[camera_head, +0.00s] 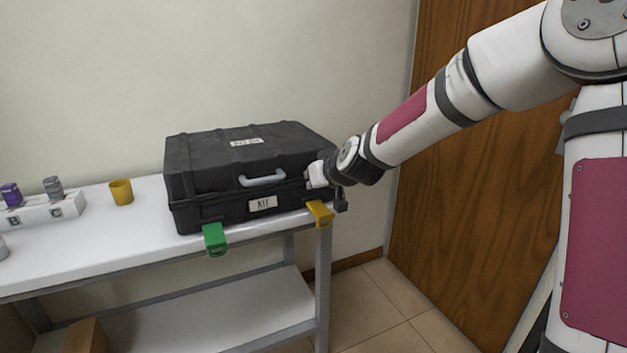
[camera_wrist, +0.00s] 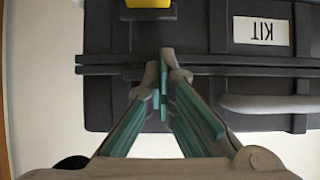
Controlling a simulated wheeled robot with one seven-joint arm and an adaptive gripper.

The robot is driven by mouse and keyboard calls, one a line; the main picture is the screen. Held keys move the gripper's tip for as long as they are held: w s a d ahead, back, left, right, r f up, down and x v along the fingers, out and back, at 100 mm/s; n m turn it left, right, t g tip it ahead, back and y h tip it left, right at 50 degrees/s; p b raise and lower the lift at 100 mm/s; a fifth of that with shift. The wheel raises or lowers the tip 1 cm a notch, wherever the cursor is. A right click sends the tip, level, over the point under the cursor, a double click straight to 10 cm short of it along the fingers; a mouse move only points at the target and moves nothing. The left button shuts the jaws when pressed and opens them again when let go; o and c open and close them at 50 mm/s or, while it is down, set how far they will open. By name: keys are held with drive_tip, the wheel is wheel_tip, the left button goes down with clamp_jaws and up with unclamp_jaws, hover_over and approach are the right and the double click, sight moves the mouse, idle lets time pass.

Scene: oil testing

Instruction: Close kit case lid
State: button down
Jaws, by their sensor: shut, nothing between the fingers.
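The black kit case (camera_head: 216,151) stands on the white table, and its lid appears down on its base. A light grey handle (camera_head: 262,179) and a KIT label (camera_head: 263,204) are on its front. The case also fills much of the wrist view (camera_wrist: 200,38), where its seam runs across. My gripper (camera_head: 316,175) is at the right end of the case front, near the seam. In the wrist view my gripper's fingertips (camera_wrist: 166,75) are together and empty, in front of the seam. I cannot tell whether they touch the case.
A green clamp (camera_head: 214,238) and a yellow clamp (camera_head: 320,213) sit at the table's front edge below the case. A yellow cup (camera_head: 121,191) and a white rack (camera_head: 42,210) with bottles stand to the left. A wooden door (camera_head: 480,170) is at right.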

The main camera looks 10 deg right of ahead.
drive_tip(key=shift+s+d+f, duration=0.1)
drive_tip(key=shift+s+f, duration=0.1)
drive_tip(key=v, duration=1.1)
drive_tip(key=shift+s+r, duration=0.15)
drive_tip(key=shift+r, duration=0.25)
idle(0.3)
